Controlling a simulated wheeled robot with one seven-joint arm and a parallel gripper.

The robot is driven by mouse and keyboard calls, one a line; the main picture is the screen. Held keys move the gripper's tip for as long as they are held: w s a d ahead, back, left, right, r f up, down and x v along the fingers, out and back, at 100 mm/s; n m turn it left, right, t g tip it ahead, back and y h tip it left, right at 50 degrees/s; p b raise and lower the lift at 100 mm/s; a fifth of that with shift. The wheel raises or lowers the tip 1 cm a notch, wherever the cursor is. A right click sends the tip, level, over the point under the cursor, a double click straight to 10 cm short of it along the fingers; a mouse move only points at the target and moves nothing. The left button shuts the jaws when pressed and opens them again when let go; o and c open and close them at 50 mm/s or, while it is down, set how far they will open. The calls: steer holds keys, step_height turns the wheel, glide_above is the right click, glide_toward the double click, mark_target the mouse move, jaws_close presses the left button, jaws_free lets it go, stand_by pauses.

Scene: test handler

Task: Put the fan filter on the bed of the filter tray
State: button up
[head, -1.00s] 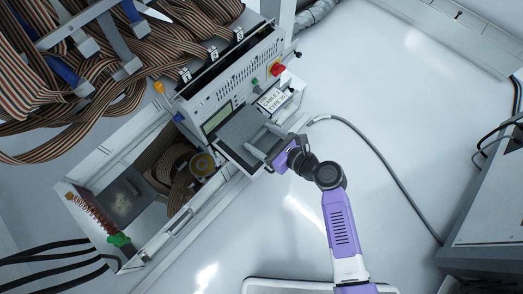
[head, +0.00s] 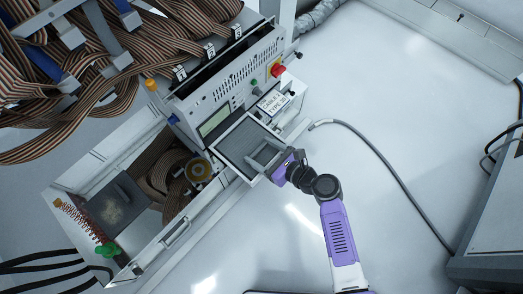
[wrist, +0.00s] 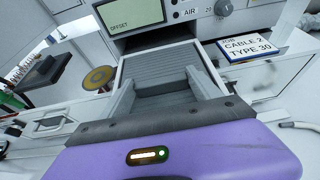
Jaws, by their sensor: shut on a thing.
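The fan filter (head: 240,142) is a grey ribbed square panel, also seen in the wrist view (wrist: 165,62). My gripper (head: 265,154) is shut on its near part; its grey fingers also show in the wrist view (wrist: 166,92). The filter tray (head: 246,180) is pale with a thin rim and sticks out from the front of the white machine. The filter lies over the tray, its outline within the rim and about parallel to it. The filter hides the bed, and I cannot tell whether it rests on it.
The white machine (head: 228,92) has a screen (head: 214,122) and a red knob (head: 278,70). A label (head: 270,101) stands right of the tray. An open drawer (head: 140,262) at lower left holds a dark dusty panel (head: 112,204) and a yellow-rimmed reel (head: 198,170).

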steer(key=o, duration=1.4)
steer(key=shift+r, duration=0.1)
steer(key=shift+s+d+r+p, duration=0.15)
steer(key=shift+d+p, duration=0.05)
steer(key=shift+p, duration=0.1)
steer(key=p+v, duration=0.4)
steer(key=v, duration=0.7)
steer(key=shift+s+d+r+p, duration=0.1)
steer(key=shift+p, duration=0.25)
